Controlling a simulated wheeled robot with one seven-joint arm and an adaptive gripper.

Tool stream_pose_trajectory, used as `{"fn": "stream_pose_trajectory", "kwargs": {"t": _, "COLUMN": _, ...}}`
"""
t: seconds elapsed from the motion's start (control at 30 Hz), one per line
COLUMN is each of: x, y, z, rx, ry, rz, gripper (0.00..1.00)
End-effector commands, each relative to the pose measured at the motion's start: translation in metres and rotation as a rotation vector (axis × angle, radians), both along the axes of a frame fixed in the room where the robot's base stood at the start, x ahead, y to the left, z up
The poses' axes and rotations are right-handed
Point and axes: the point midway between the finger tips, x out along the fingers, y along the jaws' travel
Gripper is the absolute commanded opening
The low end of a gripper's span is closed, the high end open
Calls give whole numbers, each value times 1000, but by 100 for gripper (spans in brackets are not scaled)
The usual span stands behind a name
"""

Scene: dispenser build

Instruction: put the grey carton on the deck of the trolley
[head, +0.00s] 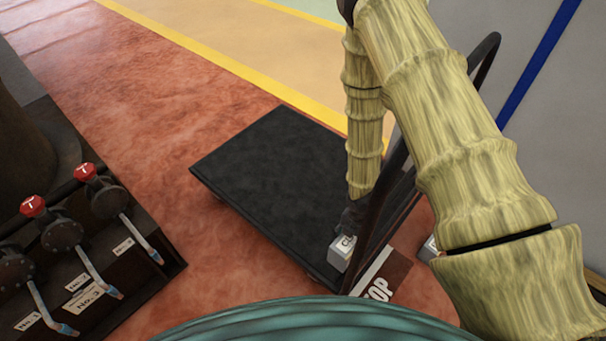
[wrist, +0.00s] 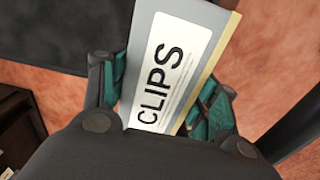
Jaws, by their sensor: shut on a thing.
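The grey carton (wrist: 205,25) has a white label reading CLIPS and sits between the two fingers of my gripper (wrist: 165,110) in the wrist view. My gripper is shut on it. In the head view the carton (head: 341,252) is small and pale, just below my gripper (head: 350,222), near the handle end of the trolley. The trolley's black deck (head: 265,165) is flat and bare. The carton overlaps the deck's near right edge in the picture; I cannot tell its height over it. In the wrist view the dark deck (wrist: 60,30) shows at upper left.
The trolley's dark tubular handle (head: 385,205) rises at the deck's right, close to my arm. A machine with red-knobbed levers (head: 62,235) stands at left. A sign ending in OP (head: 385,280) and part of a grey object (head: 430,247) are at lower right. Red floor lies open at left.

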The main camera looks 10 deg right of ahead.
Motion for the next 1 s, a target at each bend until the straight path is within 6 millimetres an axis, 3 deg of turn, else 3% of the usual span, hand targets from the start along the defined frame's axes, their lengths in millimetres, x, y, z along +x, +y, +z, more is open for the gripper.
{"fn": "stream_pose_trajectory", "kwargs": {"t": 0.17, "x": 13, "y": 4, "z": -2, "rx": 1, "ry": -4, "rz": 21, "gripper": 17}}
{"fn": "stream_pose_trajectory", "kwargs": {"t": 0.8, "x": 125, "y": 48, "z": -14, "rx": 1, "ry": -4, "rz": 18, "gripper": 17}}
{"fn": "stream_pose_trajectory", "kwargs": {"t": 1.0, "x": 145, "y": 55, "z": -15, "rx": -1, "ry": -2, "rz": 18, "gripper": 17}}
